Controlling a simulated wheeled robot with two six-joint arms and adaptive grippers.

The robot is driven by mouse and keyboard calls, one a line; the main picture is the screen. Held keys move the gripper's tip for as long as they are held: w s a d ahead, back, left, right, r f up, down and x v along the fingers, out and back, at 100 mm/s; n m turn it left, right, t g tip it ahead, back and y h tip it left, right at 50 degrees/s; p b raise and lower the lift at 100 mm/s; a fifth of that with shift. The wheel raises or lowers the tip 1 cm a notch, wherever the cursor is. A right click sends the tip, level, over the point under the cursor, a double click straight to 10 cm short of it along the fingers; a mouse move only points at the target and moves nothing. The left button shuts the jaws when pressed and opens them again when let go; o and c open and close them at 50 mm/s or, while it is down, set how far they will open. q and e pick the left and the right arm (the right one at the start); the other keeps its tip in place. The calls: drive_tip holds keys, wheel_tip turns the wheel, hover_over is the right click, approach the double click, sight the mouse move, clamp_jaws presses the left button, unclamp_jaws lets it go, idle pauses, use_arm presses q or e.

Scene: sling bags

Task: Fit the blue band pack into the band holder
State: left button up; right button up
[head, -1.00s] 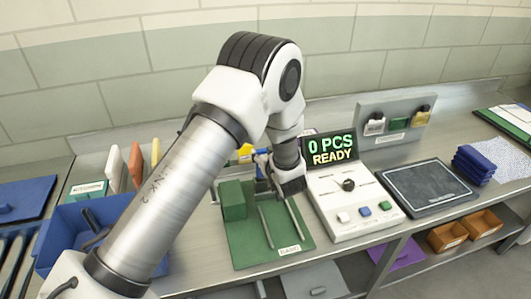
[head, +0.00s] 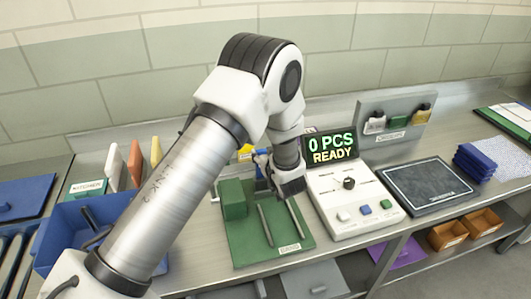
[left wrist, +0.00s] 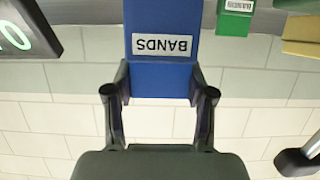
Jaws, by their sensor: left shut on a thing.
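My left gripper (head: 272,182) is over the back part of a green plate. In the left wrist view it (left wrist: 162,90) is shut on the blue band pack (left wrist: 163,25), with a finger on each side. The pack's white label reads BANDS and appears upside down there. In the head view my arm hides most of the pack. The green plate (head: 240,247), apparently the band holder, has a green block at its left, two upright-looking rails and a small white label at its front. I cannot tell whether the pack touches it. My right gripper is not in view.
A white console (head: 350,215) with buttons and a "0 PCS READY" screen (head: 331,146) stands close to the right of the plate. A blue bin (head: 60,225) is at the left. A dark slate pad (head: 425,186) and blue stack (head: 473,164) lie farther right.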

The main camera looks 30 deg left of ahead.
use_arm(q)
drive_tip(key=shift+f+b, duration=1.65)
drive_tip(key=shift+f, duration=0.8)
drive_tip(key=o, duration=1.3)
drive_tip(key=shift+c, duration=0.2)
drive_tip(key=v, duration=0.7)
drive_tip(key=shift+s+d+r, duration=0.15)
drive_tip(key=shift+s+d, duration=0.05)
drive_tip(key=shift+w+a, duration=0.1)
